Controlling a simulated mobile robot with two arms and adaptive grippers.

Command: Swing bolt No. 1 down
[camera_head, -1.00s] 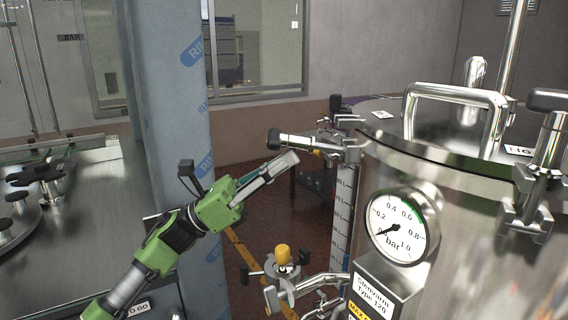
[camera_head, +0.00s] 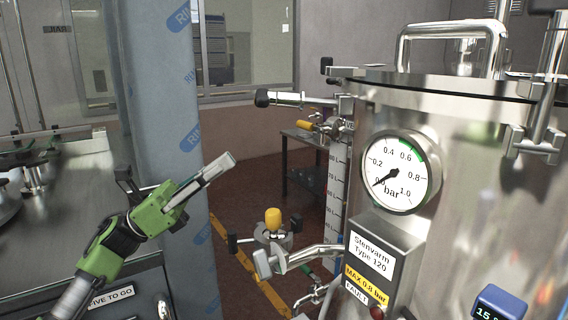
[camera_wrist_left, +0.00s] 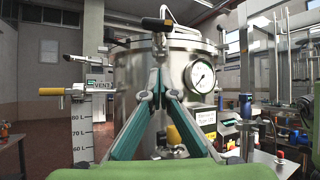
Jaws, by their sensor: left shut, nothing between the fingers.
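The steel vessel (camera_head: 470,215) stands at the right, its lid (camera_head: 435,80) closed. One swing bolt (camera_head: 300,99), with a black end, sticks out level to the left of its rim; it also shows at the left in the wrist view (camera_wrist_left: 52,91). I cannot read which bolt is No. 1. My left gripper (camera_head: 230,160) is shut and empty, left of the vessel and below the level bolt. In the left wrist view its fingertips (camera_wrist_left: 158,72) meet before the vessel. My right gripper is out of view.
A round pressure gauge (camera_head: 400,172) and a label box (camera_head: 382,262) are on the vessel's front. A valve with a yellow cap (camera_head: 273,219) and pipes stand left of it. A wrapped column (camera_head: 160,100) rises behind my left arm. A steel bench (camera_head: 70,220) fills the left.

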